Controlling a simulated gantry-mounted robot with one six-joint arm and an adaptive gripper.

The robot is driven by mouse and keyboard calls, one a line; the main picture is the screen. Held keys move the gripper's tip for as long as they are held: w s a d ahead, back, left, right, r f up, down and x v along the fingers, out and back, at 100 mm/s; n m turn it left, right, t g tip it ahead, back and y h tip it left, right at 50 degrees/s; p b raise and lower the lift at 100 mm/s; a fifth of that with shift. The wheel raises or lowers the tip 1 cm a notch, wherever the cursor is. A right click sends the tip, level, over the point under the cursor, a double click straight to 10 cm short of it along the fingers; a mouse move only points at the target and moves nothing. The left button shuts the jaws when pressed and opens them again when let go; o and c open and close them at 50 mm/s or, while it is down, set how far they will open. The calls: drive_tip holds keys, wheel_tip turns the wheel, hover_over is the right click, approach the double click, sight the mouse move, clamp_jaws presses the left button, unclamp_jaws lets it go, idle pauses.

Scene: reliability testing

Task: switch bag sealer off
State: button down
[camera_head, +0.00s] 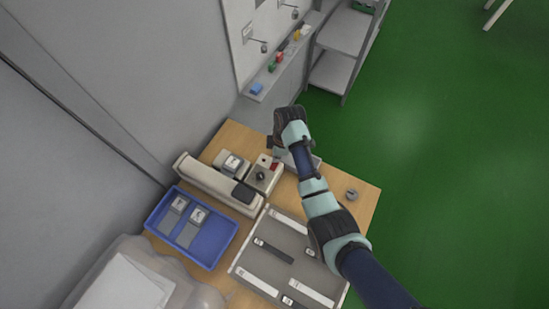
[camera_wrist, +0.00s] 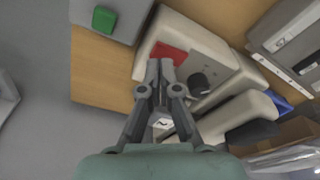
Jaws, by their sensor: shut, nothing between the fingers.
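The bag sealer (camera_head: 214,186) is a long beige machine on the wooden table. Its beige control box has a black knob (camera_head: 260,176) and a red switch (camera_head: 275,166). The wrist view shows the red switch (camera_wrist: 168,53) and the black knob (camera_wrist: 200,83) up close. My gripper (camera_wrist: 160,66) is shut and empty, with its fingertips in front of the red switch's lower edge in that view. I cannot tell whether they touch it. In the head view my gripper (camera_head: 277,151) is beside the red switch end of the box, partly hidden by my wrist.
A grey box with a green button (camera_wrist: 104,18) stands beside the sealer. A blue tray (camera_head: 222,249) holds packets, and a grey tray (camera_head: 266,224) holds several strap-like items. A small round grey object (camera_head: 352,194) sits near the table's right edge.

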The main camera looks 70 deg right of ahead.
drive_tip(key=shift+f+b, duration=0.65)
drive_tip(key=shift+f, duration=0.5)
idle(0.4)
wheel_tip(320, 180, up, 7)
drive_tip(key=p, duration=0.7)
drive_tip(key=shift+r+p, duration=0.15)
drive_tip(key=shift+p, duration=0.15)
